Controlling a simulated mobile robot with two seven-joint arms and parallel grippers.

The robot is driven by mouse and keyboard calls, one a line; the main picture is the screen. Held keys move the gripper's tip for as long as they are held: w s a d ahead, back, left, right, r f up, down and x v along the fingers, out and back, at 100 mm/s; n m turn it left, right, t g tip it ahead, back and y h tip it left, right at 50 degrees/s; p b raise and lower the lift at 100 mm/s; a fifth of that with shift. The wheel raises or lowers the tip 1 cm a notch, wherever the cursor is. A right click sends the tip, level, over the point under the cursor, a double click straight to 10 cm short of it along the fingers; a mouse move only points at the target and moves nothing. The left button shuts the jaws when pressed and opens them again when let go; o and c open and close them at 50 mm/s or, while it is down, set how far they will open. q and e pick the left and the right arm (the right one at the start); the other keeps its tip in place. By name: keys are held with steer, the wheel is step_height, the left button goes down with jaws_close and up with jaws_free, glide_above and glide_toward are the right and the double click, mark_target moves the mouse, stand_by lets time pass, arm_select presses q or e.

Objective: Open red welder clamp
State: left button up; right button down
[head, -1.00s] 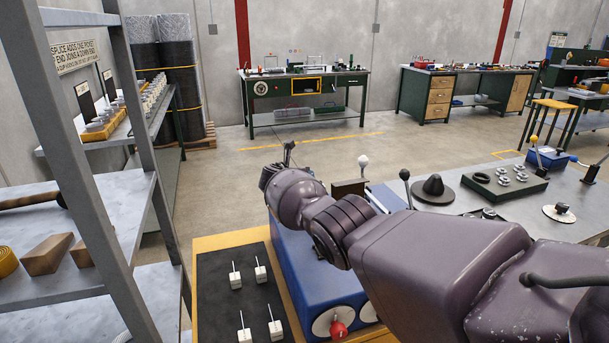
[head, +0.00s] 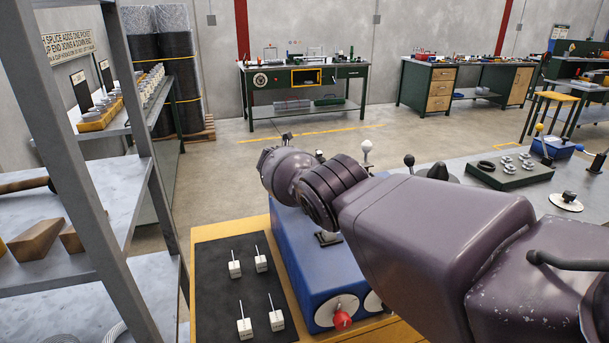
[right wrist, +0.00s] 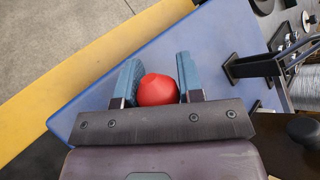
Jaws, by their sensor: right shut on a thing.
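The blue welder box (head: 312,282) stands on the yellow-edged bench, with a red knob (head: 342,320) on a white dial on its front. In the right wrist view a red ball knob (right wrist: 157,91), apparently the red clamp's handle, sits between the two blue-grey fingers of my right gripper (right wrist: 157,76). The fingers are shut on it, above the blue box top (right wrist: 220,45). The rest of the red clamp is hidden under the gripper. In the head view my right arm covers this gripper and the red ball. My left gripper is not in view.
A black mat (head: 222,300) with several white blocks on pins lies left of the box. A dark metal bracket (right wrist: 255,66) stands right of the gripper. A white-knobbed lever (head: 366,148) rises behind my arm. A grey shelf rack (head: 120,200) stands at the left.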

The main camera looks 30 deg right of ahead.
steer(key=shift+s+a+f+g+b, duration=0.15)
steer(key=shift+f+g+b, duration=0.25)
steer(key=shift+f, duration=0.1)
stand_by(0.4)
steer(key=c, duration=1.1)
jaws_free()
steer(key=o, duration=0.3)
steer(key=shift+r, duration=0.15)
steer(key=shift+o, duration=0.2)
steer(key=shift+r, duration=0.1)
steer(key=shift+r, duration=0.1)
